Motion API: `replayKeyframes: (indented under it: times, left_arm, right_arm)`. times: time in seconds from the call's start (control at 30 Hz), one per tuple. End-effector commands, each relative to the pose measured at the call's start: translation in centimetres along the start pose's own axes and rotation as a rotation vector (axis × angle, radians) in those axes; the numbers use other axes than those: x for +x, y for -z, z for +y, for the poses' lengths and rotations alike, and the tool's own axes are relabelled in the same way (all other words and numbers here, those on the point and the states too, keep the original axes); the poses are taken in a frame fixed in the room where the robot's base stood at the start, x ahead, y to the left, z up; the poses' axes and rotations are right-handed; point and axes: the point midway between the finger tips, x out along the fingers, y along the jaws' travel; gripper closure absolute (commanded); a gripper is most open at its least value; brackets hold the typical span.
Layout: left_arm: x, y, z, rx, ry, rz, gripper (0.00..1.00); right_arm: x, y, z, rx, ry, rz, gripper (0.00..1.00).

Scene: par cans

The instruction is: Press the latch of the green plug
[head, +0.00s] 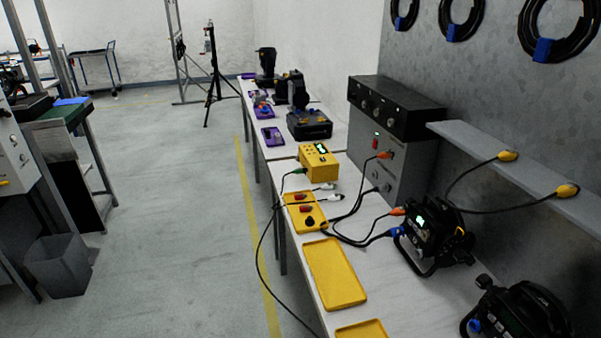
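The small green plug (299,171) is at the near left side of a yellow box (319,164) on the long white bench. It appears seated in the box, with a black cable leading left from it and hanging over the bench's edge. The plug is only a few pixels wide, so its latch cannot be made out. The box has a small lit green display on top. Neither of my grippers is in view.
A shallow yellow tray (293,218) with small red and black parts lies nearer; white plugs lie beside it. Empty yellow trays (335,275) follow. A black par can (435,240) and grey power unit (400,160) stand right.

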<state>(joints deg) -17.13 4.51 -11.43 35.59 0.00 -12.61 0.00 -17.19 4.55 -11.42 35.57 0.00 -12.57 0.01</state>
Motion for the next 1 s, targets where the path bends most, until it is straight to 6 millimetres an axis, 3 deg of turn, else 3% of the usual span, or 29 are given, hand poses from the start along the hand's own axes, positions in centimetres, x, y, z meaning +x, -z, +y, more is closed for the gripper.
replayKeyframes:
  times: [0.07, 0.3, 1.0]
  left_arm:
    - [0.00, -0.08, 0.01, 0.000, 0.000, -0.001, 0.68]
    - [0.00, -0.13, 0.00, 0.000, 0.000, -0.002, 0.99]
    - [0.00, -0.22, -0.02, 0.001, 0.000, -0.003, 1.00]
  right_arm:
    - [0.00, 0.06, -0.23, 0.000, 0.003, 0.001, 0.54]
    - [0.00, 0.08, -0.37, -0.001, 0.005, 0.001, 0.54]
    - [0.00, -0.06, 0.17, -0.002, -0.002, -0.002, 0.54]
